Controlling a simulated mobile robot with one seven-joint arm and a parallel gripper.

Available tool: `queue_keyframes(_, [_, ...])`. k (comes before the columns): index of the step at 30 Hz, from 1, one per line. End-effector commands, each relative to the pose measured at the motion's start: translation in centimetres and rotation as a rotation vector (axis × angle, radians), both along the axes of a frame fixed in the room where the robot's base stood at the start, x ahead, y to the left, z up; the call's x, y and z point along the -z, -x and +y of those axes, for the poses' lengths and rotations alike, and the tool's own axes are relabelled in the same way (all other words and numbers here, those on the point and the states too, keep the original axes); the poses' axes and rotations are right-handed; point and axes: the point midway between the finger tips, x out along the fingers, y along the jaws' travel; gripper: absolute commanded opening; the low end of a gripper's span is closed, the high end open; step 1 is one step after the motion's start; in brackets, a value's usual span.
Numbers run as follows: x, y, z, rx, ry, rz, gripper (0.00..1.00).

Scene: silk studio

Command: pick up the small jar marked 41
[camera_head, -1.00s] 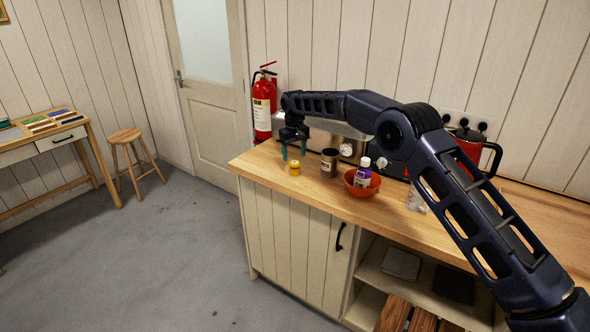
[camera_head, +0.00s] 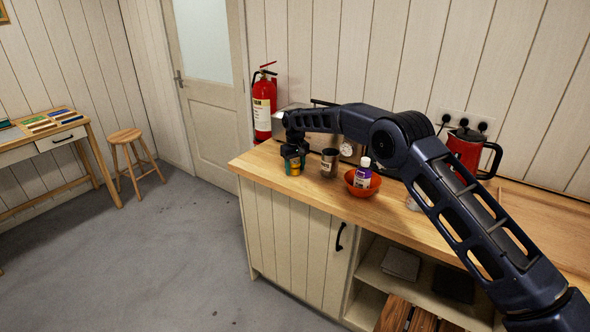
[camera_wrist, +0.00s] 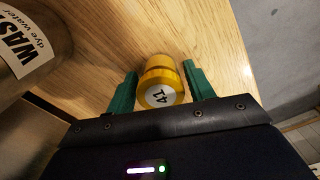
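The small yellow jar (camera_wrist: 161,77) has a round white label marked 41 and stands on the wooden counter in the wrist view. It also shows in the head view (camera_head: 294,168), near the counter's left end. My gripper (camera_wrist: 161,82) is open around the jar, with one green finger on each side. A narrow gap shows between the jar and each finger. In the head view my gripper (camera_head: 293,164) points down at the jar and partly covers it.
An orange bowl (camera_head: 362,183) with a purple-labelled bottle (camera_head: 363,172) is farther right. The counter's edge lies just in front.

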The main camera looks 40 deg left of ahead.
Motion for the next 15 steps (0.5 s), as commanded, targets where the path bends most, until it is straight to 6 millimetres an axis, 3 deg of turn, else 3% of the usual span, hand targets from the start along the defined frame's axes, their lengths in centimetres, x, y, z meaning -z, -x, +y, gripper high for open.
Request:
queue_keyframes(1, [0.00, 0.00, 0.00, 0.000, 0.000, 0.000, 0.43])
queue_keyframes(5, [-0.01, -0.01, 0.00, 0.000, 0.000, 0.000, 0.17])
queue_keyframes(15, [-0.46, -0.03, 0.01, 0.000, -0.001, 0.000, 0.17])
